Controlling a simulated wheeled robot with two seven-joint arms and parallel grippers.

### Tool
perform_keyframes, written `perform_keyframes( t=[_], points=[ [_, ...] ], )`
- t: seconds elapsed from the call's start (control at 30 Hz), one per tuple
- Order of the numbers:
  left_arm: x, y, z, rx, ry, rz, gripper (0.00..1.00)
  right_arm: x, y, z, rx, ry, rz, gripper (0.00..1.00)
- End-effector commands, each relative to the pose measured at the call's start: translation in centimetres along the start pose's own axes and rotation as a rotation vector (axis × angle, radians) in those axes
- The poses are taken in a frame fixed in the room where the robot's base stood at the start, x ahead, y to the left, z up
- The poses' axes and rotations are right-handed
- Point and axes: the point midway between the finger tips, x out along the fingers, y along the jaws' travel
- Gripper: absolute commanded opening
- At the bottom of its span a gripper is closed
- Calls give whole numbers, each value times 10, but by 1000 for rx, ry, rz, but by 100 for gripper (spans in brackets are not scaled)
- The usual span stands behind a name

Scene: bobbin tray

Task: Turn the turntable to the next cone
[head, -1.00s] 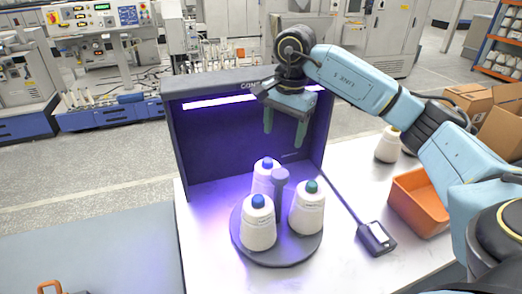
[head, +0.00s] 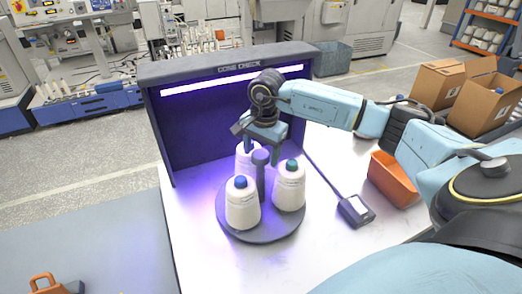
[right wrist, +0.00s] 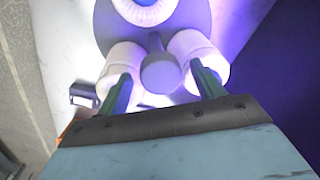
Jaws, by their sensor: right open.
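The round dark turntable (head: 270,232) carries three white cones inside the inspection booth. The front-left cone (head: 242,205) has a blue tip and the right cone (head: 289,188) a green tip. The back cone (head: 245,163) is partly hidden by my right gripper (head: 262,154). A grey post with a round knob (head: 261,158) stands at the turntable's middle. My right gripper is open, its fingers low over the knob. In the right wrist view the knob (right wrist: 160,73) lies between the green fingers, without clear contact, and a cone shows behind each finger. My left gripper is not in view.
The dark booth (head: 160,130) with a lit strip surrounds the back of the turntable. A cabled handheld device (head: 356,210) and an orange bin (head: 392,180) are to the right on the white table. Cardboard boxes (head: 437,85) stand farther back. The table's front is clear.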

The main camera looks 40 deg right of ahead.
Motion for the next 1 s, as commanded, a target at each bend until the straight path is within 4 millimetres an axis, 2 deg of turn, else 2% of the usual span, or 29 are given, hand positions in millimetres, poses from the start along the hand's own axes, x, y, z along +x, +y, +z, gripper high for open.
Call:
perform_keyframes(
  t=[0.2,0.23,0.7,1.0],
  points=[
    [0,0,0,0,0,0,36,1,0,0,-1,0,0,68],
    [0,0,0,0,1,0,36,1,0,0,-1,0,0,65],
    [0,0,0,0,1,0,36,0,0,0,-1,0,-1,5],
    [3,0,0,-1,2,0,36,0,0,-4,-14,-1,-2,5]
  ],
)
